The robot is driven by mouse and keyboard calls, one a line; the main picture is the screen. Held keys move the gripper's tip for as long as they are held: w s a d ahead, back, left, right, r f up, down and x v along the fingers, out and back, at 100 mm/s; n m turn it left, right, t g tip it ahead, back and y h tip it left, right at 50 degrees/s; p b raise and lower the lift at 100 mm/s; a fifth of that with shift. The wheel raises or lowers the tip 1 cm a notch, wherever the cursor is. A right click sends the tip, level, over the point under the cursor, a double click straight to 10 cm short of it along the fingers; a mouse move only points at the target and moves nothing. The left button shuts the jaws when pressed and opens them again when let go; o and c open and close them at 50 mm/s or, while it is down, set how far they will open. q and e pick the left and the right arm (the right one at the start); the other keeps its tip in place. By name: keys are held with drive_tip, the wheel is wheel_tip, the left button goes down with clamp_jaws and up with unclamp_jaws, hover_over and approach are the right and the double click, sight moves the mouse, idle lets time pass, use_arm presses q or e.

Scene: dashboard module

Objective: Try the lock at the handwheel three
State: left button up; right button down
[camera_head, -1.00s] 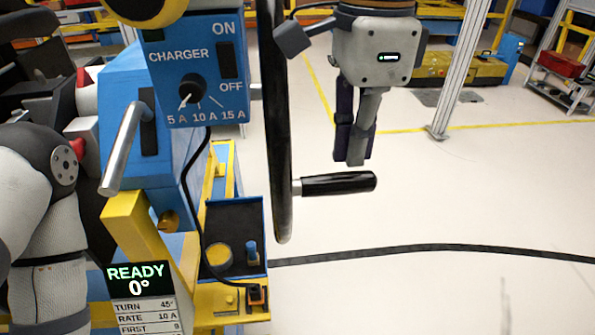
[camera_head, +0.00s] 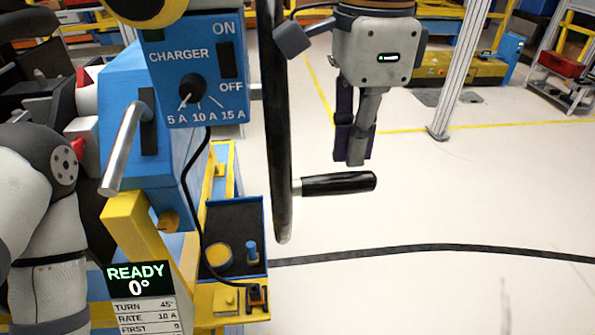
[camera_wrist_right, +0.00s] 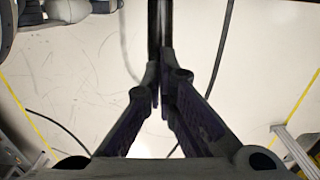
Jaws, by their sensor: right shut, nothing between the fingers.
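The handwheel (camera_head: 281,130) shows nearly edge-on in the head view as a dark upright rim. A black crank handle (camera_head: 338,184) sticks out from it to the right. My right gripper (camera_head: 352,162) points down just above the handle, apart from the rim, and is shut with nothing in it. In the right wrist view the gripper's fingers (camera_wrist_right: 162,105) come together below a dark bar at the top, which I cannot name surely. A display (camera_head: 140,281) reads READY and 0°, with a label (camera_head: 150,315) starting TURN 45°, RATE 10 A. My left gripper is not in view.
A blue charger box (camera_head: 195,60) with a knob and an ON/OFF switch stands left of the wheel. A metal lever (camera_head: 124,150) sticks out nearby. A dark tray (camera_head: 236,235) sits below. The floor on the right is open, with a metal post (camera_head: 460,70) farther back.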

drive_tip(key=shift+f, duration=1.25)
idle(0.3)
wheel_tip(320, 180, up, 8)
drive_tip(key=shift+r, duration=0.15)
idle(0.5)
